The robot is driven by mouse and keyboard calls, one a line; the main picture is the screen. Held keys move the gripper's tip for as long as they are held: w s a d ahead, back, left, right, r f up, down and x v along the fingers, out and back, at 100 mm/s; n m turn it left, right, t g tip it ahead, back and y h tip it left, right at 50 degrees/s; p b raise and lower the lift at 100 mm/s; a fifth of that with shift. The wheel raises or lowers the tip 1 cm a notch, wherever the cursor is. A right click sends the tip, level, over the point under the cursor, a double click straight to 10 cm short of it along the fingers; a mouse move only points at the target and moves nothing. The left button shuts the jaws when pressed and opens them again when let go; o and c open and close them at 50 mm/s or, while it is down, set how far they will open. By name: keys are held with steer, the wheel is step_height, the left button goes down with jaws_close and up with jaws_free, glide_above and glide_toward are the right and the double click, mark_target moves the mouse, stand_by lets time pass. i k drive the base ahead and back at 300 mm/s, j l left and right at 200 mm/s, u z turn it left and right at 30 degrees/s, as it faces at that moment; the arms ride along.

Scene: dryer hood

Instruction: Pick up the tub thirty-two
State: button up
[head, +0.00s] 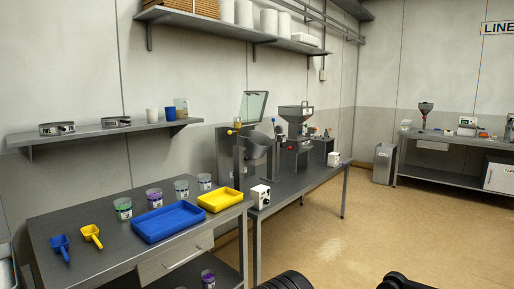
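Several small clear tubs with labels stand on the near grey table. One has a green band (123,209), one a purple band (154,198), and two paler ones (181,190) (205,182) stand further right. Another purple-banded tub (208,279) is on the lower shelf beneath the table. The labels are too small to read, so I cannot tell which tub is thirty-two. Dark rounded parts at the bottom edge look like my own body. My gripper cannot be made out in this view.
A blue tray (168,222) and a yellow tray (220,199) lie on the near table, with a blue scoop (61,246) and a yellow scoop (92,235) at left. Machines (296,125) stand on the bench behind. The tan floor (320,225) at right is open.

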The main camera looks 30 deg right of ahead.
mark_target(154, 196)
steer(key=z, duration=0.3)
steer(key=i+j+z, duration=0.8)
steer(key=i+j, duration=0.25)
steer(key=j, duration=0.15)
steer(key=i+j, duration=0.2)
steer(key=j, duration=0.2)
steer(key=i+j+z, duration=0.1)
steer(key=i+j, duration=0.15)
steer(key=j, duration=0.15)
steer(key=i+j, duration=0.2)
steer(key=j, duration=0.25)
